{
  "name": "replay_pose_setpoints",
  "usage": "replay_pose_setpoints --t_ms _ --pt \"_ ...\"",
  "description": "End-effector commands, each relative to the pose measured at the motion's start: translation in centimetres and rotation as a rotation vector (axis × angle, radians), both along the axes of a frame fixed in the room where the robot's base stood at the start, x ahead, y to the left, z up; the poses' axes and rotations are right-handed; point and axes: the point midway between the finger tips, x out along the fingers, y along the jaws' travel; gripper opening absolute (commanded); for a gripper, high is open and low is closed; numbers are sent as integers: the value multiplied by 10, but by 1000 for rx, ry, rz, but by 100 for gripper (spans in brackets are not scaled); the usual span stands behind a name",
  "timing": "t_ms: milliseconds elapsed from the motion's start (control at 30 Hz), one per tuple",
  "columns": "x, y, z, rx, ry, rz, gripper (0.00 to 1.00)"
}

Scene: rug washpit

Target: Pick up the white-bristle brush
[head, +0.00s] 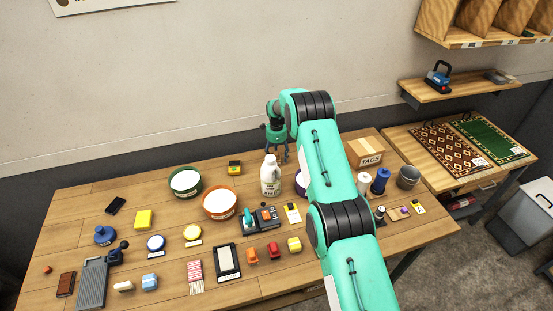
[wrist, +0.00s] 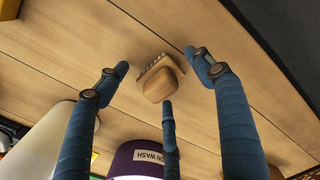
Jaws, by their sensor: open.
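A small brush (wrist: 163,84) with a rounded wooden back lies on the wooden table in the wrist view. A short row of pale bristles shows along its upper-left edge. My gripper (wrist: 157,72) is open, with its blue fingers spread around the brush; no finger clearly touches it. The gap to the table is hard to judge. In the head view my gripper (head: 277,152) points down over the back of the table, behind the white bottle (head: 270,176). I cannot make out the brush in the head view.
An orange-rimmed bowl (head: 219,213), a green-rimmed bowl (head: 170,191) and a TAGS box (head: 370,160) stand on the table. The wall is close behind.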

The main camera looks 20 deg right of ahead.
Motion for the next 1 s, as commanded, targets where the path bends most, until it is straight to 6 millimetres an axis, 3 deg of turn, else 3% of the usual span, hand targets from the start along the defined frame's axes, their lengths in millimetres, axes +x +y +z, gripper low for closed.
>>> replay_pose_setpoints --t_ms 400,700,1000 --pt "0 0 0 0 0 0 67" --pt "0 0 0 0 0 0 10" --pt "0 0 1 0 -1 0 10"
